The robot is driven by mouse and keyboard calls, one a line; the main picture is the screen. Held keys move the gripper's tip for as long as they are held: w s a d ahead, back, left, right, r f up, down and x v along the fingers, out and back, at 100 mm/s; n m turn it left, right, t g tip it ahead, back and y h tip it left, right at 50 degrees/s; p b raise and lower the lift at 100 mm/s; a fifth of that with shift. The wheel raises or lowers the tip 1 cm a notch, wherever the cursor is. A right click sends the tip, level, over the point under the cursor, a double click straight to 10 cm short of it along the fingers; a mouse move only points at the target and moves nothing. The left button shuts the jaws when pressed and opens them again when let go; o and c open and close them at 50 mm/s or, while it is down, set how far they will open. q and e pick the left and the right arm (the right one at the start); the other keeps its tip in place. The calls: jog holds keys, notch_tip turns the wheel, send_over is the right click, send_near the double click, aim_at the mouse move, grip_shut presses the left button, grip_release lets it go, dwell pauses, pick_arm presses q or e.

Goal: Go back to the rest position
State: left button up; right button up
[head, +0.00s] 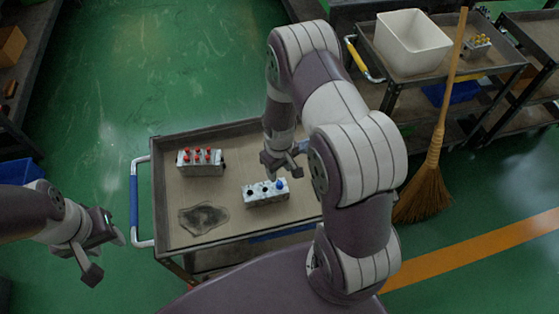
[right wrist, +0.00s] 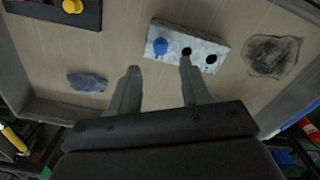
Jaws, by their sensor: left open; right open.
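My left gripper (head: 105,256) is open and empty over the green floor, left of the cart (head: 232,226). My right gripper (head: 286,163) is open and empty above the cart; its spread fingers (right wrist: 159,70) also show in the right wrist view. Below it a pale block (head: 262,197) with one blue knob and dark holes stands on the cart; it also shows in the right wrist view (right wrist: 212,48), just beyond the fingertips. A block with several red knobs (head: 202,170) stands farther back left. My right arm hides the cart's right part.
A dark stain (head: 203,217) marks the cart top. In the right wrist view a blue-grey patch (right wrist: 88,82) and a black and red item (right wrist: 40,10) lie on the cart. A broom (head: 428,185) and a white bin (head: 411,45) stand right.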

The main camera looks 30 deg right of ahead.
notch_tip(320, 180, up, 6)
jog(key=s+a+r+m+t, duration=0.1)
jog(key=s+a+r+m, duration=0.1)
jog(key=s+a+r, duration=0.3)
jog(key=s+r, duration=0.4)
jog(key=r, duration=0.4)
jog(key=shift+a, duration=0.15)
jog(key=shift+s, duration=0.1)
